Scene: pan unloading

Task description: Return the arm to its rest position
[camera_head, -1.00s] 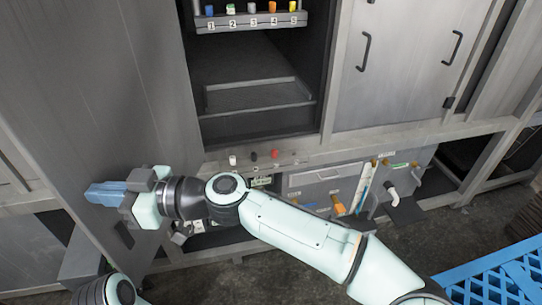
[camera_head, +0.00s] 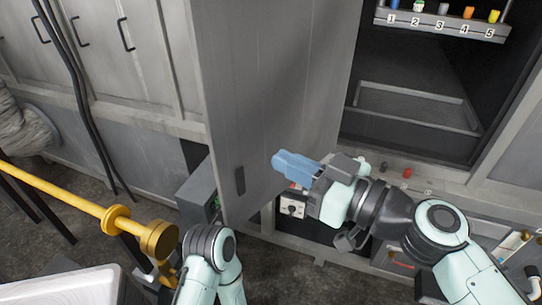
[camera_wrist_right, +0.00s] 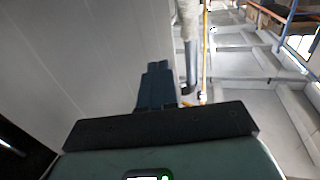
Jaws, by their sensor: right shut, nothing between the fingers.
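My right arm reaches in from the lower right of the head view. Its gripper (camera_head: 296,167) has blue fingers closed together with nothing between them, and it is held in front of the grey open door panel (camera_head: 265,90). In the right wrist view the shut fingers (camera_wrist_right: 157,85) point ahead beside a pale flat panel (camera_wrist_right: 80,60). Part of my left arm (camera_head: 210,255) shows at the bottom of the head view; its gripper cannot be made out.
An open cabinet (camera_head: 415,105) with a numbered rack (camera_head: 440,24) stands at the right. A yellow bar (camera_head: 60,195) crosses the lower left above a white basin (camera_head: 65,288). Grey cabinets with handles (camera_head: 127,34) line the left back. Dark floor shows between.

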